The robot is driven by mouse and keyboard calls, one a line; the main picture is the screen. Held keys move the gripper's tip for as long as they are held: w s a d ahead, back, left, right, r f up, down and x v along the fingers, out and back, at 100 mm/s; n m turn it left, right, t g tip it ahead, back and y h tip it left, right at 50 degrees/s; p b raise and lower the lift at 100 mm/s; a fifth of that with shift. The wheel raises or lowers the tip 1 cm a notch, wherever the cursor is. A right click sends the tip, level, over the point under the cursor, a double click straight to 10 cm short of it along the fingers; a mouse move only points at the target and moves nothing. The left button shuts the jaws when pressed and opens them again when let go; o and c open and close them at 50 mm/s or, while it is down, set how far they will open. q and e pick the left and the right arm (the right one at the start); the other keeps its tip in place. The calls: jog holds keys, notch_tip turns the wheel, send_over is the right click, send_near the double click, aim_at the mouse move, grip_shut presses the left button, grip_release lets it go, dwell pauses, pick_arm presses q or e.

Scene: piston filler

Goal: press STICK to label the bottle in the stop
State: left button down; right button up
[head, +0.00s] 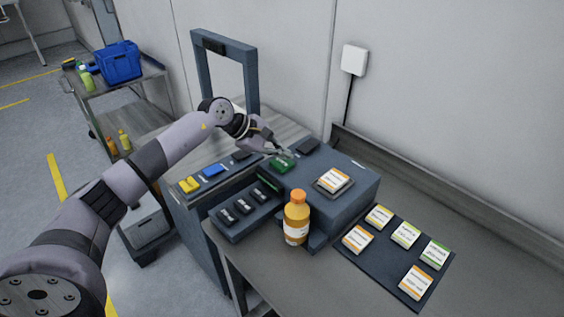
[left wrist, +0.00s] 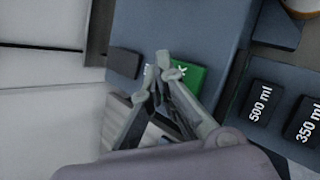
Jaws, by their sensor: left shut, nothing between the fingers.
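The green button (head: 281,165) sits on the top of the dark blue-grey machine (head: 352,196). It also shows in the left wrist view (left wrist: 192,78), where my fingers cover part of its lettering, so I cannot read the whole word. My left gripper (head: 287,154) is shut and empty, its tips at the button's far edge; in the left wrist view the tips (left wrist: 163,68) overlap the button's left part. I cannot tell whether they touch it. An orange bottle (head: 296,222) with an orange cap and a white band stands upright at the machine's front. My right gripper is out of view.
A black button (head: 307,146) lies beside the green one. A label stack (head: 334,179) sits on the machine. Black volume buttons (head: 244,206) and a panel with yellow (head: 189,185) and blue keys are left. A dark mat (head: 385,262) holds several label stacks. A grey frame (head: 252,75) stands behind.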

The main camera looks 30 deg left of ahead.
aim_at(281, 164)
pick_arm(q)
jog(key=shift+r+p, duration=1.1)
jog(key=shift+r, duration=1.45)
jog(key=shift+a+f, duration=0.1)
